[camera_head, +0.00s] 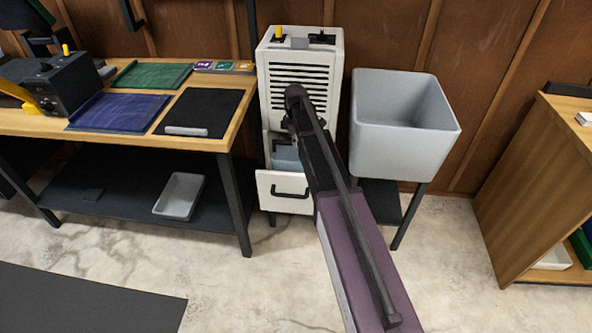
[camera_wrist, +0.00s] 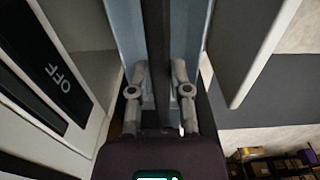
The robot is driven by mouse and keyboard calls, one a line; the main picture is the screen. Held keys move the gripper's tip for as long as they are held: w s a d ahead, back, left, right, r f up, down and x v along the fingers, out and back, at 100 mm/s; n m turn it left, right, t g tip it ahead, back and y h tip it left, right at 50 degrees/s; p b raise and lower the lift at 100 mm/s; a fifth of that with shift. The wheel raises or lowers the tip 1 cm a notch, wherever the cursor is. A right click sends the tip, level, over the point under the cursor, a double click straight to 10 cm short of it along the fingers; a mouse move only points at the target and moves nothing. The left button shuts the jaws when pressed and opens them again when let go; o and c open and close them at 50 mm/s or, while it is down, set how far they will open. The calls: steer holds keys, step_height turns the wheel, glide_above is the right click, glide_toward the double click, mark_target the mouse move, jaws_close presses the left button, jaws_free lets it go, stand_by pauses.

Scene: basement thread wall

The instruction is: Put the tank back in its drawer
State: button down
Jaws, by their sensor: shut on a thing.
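The tank (camera_head: 283,156) is pale blue-grey and shows partly behind the front of the pulled-out drawer (camera_head: 272,198) of a white machine. In the wrist view the tank (camera_wrist: 124,25) lies on both sides of a dark bar, its handle (camera_wrist: 157,40). My gripper (camera_wrist: 158,84) is shut on this handle, a finger on each side. The white drawer front (camera_wrist: 245,55) stands at the right there. In the head view my arm hides the gripper and much of the tank, and I cannot tell whether the tank rests on the drawer's bottom.
The machine's slatted body (camera_head: 300,85) rises above the drawer; a panel marked OFF (camera_wrist: 55,78) shows close at the left in the wrist view. A grey sink (camera_head: 400,140) stands at the right, a workbench (camera_head: 215,135) at the left. The floor in front is clear.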

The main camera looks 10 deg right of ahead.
mark_target(295, 159)
steer(key=shift+f+b, duration=2.5)
steer(key=shift+f, duration=0.25)
steer(key=shift+f+b, duration=1.85)
steer(key=shift+f, duration=0.15)
steer(key=c, duration=0.6)
jaws_free()
step_height(295, 159, up, 12)
steer(key=p, duration=1.2)
steer(key=shift+r, duration=0.2)
